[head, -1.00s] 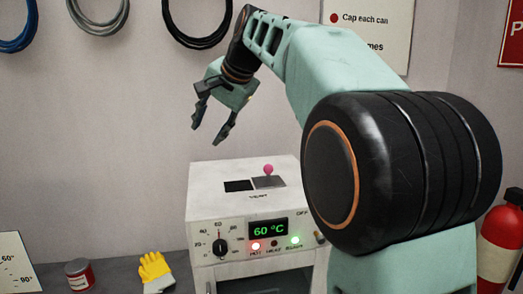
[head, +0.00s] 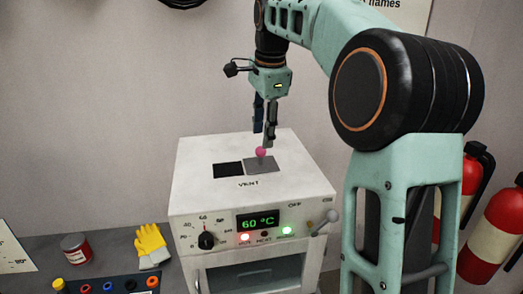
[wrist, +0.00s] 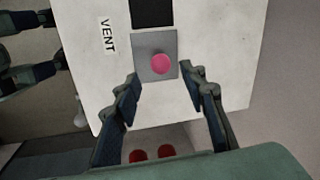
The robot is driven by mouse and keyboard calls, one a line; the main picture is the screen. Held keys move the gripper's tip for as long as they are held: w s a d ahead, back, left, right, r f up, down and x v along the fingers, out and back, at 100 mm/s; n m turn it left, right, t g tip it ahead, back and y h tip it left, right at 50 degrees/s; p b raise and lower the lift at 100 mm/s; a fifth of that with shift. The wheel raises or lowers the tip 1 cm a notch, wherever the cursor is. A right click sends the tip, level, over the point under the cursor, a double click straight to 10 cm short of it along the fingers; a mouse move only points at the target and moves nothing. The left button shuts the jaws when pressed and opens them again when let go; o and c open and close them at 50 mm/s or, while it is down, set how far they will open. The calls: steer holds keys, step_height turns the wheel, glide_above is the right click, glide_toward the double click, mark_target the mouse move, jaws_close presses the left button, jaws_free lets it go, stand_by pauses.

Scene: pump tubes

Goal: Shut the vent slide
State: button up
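The vent slide (head: 265,165) is a grey plate with a pink ball knob (head: 261,151) on top of the white oven box. The dark vent opening (head: 228,170) shows uncovered just left of the plate, above the VENT label. In the wrist view the pink knob (wrist: 162,64) stands on the grey plate (wrist: 143,46), and the black opening (wrist: 152,12) is beyond it at the top edge. My gripper (head: 264,139) points down just above the knob. In the wrist view its fingers (wrist: 158,85) are apart with nothing between them, and the knob appears just beyond their tips.
The oven's front has a dial (head: 206,241), a 60 °C display (head: 258,221) and a lever (head: 324,222). A yellow glove (head: 151,243), a red tin (head: 76,247) and a panel of coloured sockets (head: 108,286) lie left. Fire extinguishers (head: 493,232) stand right.

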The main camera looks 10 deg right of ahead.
mark_target(261, 147)
steer(key=f, duration=0.3)
steer(key=w+f, duration=0.1)
steer(key=f, duration=0.2)
steer(key=shift+w+a+f, duration=0.1)
steer(key=shift+w+f, duration=0.1)
steer(key=shift+f, duration=0.15)
jaws_close()
